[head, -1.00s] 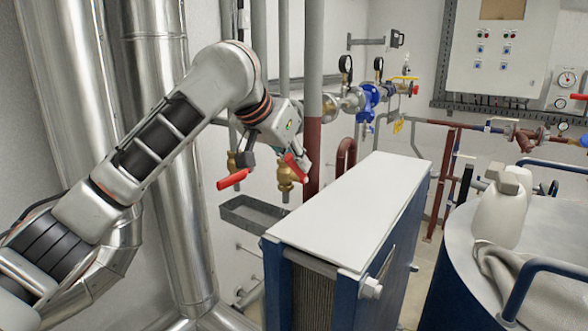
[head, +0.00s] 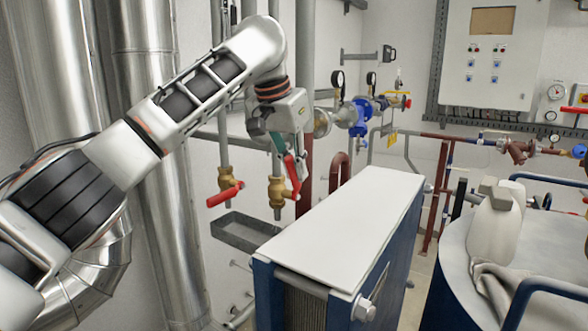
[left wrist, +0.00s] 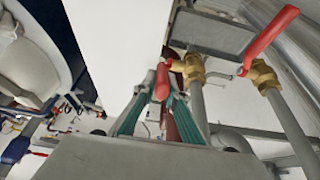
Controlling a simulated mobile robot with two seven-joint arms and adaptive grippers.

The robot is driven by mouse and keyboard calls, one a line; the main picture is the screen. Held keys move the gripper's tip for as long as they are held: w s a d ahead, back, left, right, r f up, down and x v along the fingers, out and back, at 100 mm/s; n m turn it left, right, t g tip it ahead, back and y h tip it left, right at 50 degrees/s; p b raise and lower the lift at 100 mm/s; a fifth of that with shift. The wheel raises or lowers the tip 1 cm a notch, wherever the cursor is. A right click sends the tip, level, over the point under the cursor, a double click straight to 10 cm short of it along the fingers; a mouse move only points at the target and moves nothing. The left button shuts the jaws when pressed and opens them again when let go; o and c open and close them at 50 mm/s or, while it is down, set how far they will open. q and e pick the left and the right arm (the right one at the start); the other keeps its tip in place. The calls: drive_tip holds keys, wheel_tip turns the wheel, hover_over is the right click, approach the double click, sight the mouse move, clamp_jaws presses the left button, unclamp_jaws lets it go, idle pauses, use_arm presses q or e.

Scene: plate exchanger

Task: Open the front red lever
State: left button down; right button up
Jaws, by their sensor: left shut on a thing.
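Two brass valves with red levers sit on vertical pipes left of the heat exchanger. My left gripper (head: 288,156) is at the right-hand valve (head: 278,190), shut on its red lever (head: 292,175), which stands nearly upright. In the left wrist view the teal fingers (left wrist: 163,98) flank this red lever (left wrist: 162,82), with its brass valve (left wrist: 192,68) just behind. The left-hand valve (head: 224,178) has its red lever (head: 222,196) pointing out sideways to the left; it also shows in the left wrist view (left wrist: 270,40). My right gripper is not in view.
A grey tray (head: 240,240) hangs below the valves. The white-topped heat exchanger (head: 335,230) stands close on the right. Large shiny ducts (head: 165,160) rise at the left, beside my arm. A tank (head: 540,240) with a white canister (head: 496,222) is at the right.

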use_arm(q)
drive_tip(key=shift+r, duration=0.15)
idle(0.3)
drive_tip(key=c, duration=2.2)
unclamp_jaws()
drive_tip(key=shift+w, duration=0.1)
drive_tip(key=shift+o, duration=0.6)
drive_tip(key=shift+d, duration=0.1)
drive_tip(key=v, duration=1.1)
drive_tip(key=shift+r, duration=0.4)
